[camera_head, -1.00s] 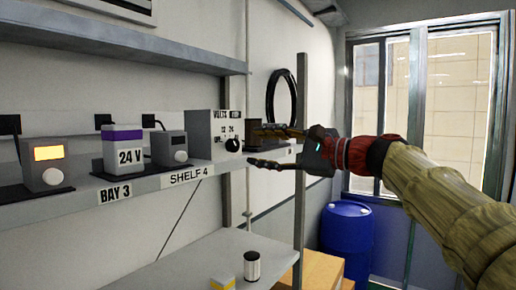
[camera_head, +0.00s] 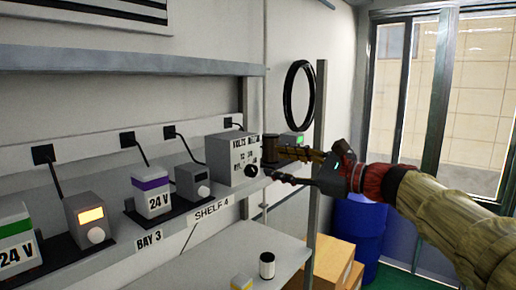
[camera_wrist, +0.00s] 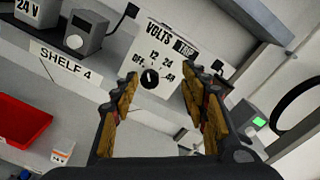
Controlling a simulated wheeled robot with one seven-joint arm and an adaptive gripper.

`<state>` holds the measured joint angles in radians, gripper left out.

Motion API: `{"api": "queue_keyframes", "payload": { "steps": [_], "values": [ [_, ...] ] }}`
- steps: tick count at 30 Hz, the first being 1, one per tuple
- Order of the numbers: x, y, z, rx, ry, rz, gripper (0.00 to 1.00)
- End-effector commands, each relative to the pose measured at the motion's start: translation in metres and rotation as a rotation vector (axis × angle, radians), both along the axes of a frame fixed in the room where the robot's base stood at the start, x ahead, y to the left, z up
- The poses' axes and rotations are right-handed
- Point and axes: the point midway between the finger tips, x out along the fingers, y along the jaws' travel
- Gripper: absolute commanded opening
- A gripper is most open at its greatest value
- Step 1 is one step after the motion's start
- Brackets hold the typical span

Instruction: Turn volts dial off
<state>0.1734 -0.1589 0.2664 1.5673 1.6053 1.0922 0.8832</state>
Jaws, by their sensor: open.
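The volts dial (camera_wrist: 150,78) is a round black knob on the face of a light grey box (camera_head: 222,150). The wrist view shows the box's labels VOLTS, Off, 12, 24 and 48; I cannot tell which mark the knob points to. In the head view the dial (camera_head: 251,170) sits low on the box's front, just left of my gripper's fingertips. My gripper (camera_wrist: 160,88) is open and empty, its two brown fingers on either side of the dial in the wrist view. I cannot tell whether a finger touches it.
The box stands on a shelf (camera_head: 215,203) labelled SHELF 4. Left of it are a small dark device (camera_head: 192,182) and a 24 V battery (camera_head: 151,192). A metal post (camera_head: 317,170) stands right of the box. A blue barrel (camera_head: 355,235) is below right.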

Motion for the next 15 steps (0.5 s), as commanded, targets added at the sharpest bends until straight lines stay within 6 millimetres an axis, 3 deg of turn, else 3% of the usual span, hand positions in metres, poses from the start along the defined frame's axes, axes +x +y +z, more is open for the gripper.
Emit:
{"api": "queue_keyframes", "payload": {
  "steps": [1,4,6,15],
  "values": [
    [0.0,0.0,-0.001,0.042,0.058,-0.002,0.45],
    [-0.002,-0.001,-0.033,0.171,0.219,-0.01,0.45],
    [-0.002,-0.001,-0.044,0.232,0.282,-0.013,0.45],
    [0.009,0.014,-0.041,0.281,0.337,-0.01,0.45]
  ]
}}
